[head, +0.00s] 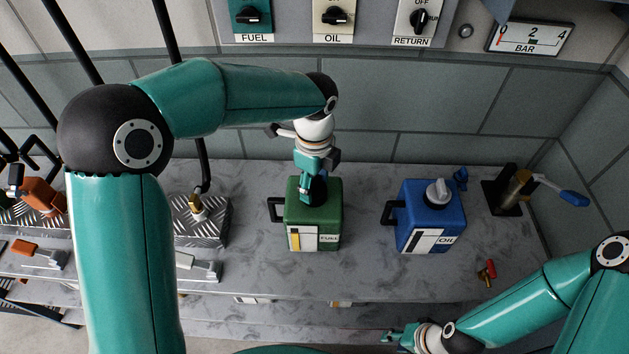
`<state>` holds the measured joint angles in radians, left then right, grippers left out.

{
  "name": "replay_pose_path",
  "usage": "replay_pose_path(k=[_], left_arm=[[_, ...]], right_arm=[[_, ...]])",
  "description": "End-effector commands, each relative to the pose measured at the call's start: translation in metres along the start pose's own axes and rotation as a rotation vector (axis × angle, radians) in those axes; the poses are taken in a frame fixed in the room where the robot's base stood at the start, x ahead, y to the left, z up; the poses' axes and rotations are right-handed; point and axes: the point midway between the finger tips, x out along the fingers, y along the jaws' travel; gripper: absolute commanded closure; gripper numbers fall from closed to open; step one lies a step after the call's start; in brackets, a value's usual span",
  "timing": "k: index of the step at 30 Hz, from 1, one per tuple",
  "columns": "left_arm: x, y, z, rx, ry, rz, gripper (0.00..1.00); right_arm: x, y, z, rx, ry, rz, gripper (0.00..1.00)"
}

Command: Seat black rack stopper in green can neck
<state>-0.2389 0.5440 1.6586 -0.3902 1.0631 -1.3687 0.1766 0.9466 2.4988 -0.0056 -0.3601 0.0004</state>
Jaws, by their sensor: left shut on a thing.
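The green can (305,233), labelled FUEL, stands on the grey counter with its black handle to the left. My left gripper (316,188) reaches down from above to the top of the can and is shut on the black stopper, mostly hidden by the fingers. The can's neck is hidden behind the gripper, so I cannot tell whether the stopper is in it or just above it. My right gripper (402,338) is low at the bottom edge, away from the can; its fingers are too small to judge.
A blue OIL can (430,225) with a grey cap stands right of the green can. A small red-and-brass valve (487,272) lies near the counter's front edge. A tread-plate block (201,222) with a brass fitting is to the left. A blue-handled fitting (520,190) stands far right.

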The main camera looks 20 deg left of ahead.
Motion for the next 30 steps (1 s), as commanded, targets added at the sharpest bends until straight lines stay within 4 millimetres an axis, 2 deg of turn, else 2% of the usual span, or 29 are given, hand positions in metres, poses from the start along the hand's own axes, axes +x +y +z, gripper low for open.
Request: replay_pose_path(k=[1,2,7,20,26,30], left_arm=[[0.002,0.000,0.000,0.000,0.000,0.000,0.80],[0.002,0.000,0.000,0.000,0.000,0.000,0.44],[0.001,0.000,0.000,0.000,0.000,0.000,0.16],[-0.004,-0.001,0.000,-0.001,0.000,-0.002,0.16],[-0.032,-0.001,0.000,0.001,-0.001,-0.005,0.16],[-0.061,-0.002,0.000,-0.001,0.001,-0.006,0.16]], right_arm=[[0.002,0.001,0.000,0.000,0.000,0.000,0.61],[0.001,0.000,0.000,0.000,0.000,0.000,0.61],[0.001,0.000,0.000,0.000,0.000,0.000,0.61],[0.000,0.000,0.000,0.000,0.000,0.000,0.61],[0.000,0.000,0.000,0.000,0.000,0.000,0.61],[0.000,0.000,0.000,0.000,0.000,0.000,0.61]])
